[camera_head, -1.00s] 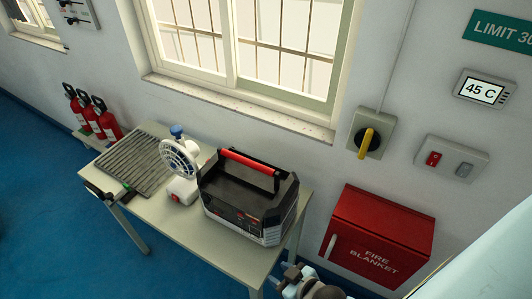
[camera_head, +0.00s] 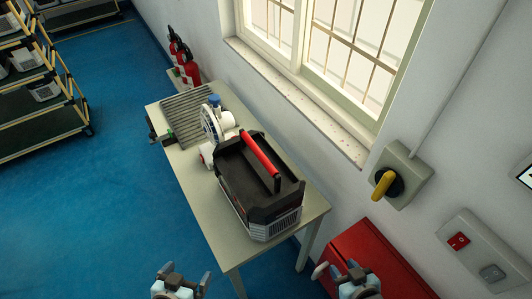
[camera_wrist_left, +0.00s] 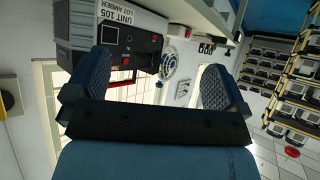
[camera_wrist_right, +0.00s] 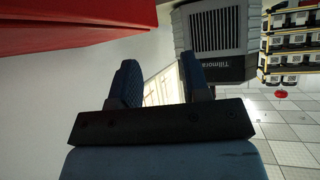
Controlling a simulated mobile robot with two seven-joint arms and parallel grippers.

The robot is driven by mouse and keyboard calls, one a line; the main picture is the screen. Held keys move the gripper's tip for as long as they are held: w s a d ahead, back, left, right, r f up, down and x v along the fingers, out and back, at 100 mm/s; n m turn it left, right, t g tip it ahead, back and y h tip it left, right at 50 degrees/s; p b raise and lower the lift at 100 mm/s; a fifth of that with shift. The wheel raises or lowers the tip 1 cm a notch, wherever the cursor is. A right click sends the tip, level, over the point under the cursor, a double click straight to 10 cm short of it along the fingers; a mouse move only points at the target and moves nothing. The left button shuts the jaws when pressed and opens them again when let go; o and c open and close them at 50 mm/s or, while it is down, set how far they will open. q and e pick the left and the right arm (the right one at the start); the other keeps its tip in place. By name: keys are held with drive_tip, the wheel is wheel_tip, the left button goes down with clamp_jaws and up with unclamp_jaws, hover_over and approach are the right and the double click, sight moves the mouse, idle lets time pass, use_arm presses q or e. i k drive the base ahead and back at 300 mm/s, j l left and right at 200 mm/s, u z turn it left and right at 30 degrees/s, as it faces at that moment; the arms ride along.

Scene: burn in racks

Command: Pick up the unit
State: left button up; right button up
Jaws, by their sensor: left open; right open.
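The unit (camera_head: 232,190), a black and grey box with a red top handle (camera_head: 262,155), stands upright on a narrow table (camera_head: 222,247). In the left wrist view the unit (camera_wrist_left: 127,47) shows a label reading UNIT 105, LOT AMBER. In the right wrist view its vented grey end (camera_wrist_right: 215,35) shows. My left gripper (camera_head: 186,275) is open and empty, in front of the table and apart from the unit. My right gripper (camera_head: 337,270) is open and empty, right of the table's near end, in front of a red box.
A small white fan (camera_head: 211,125) and a ribbed grey mat (camera_head: 190,115) lie behind the unit on the table. Fire extinguishers (camera_head: 184,62) stand beyond. Loaded racks (camera_head: 40,125) are far left, with clear blue floor between.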

sight(265, 214)
drive_tip(key=j, duration=0.5)
drive_tip(key=j+z, duration=0.15)
drive_tip(key=j, duration=0.35)
drive_tip(key=i+j+z, duration=0.1)
drive_tip(key=j, duration=0.6)
drive_tip(key=j+z, duration=0.1)
drive_tip(key=j, duration=0.6)
drive_tip(key=i, duration=0.05)
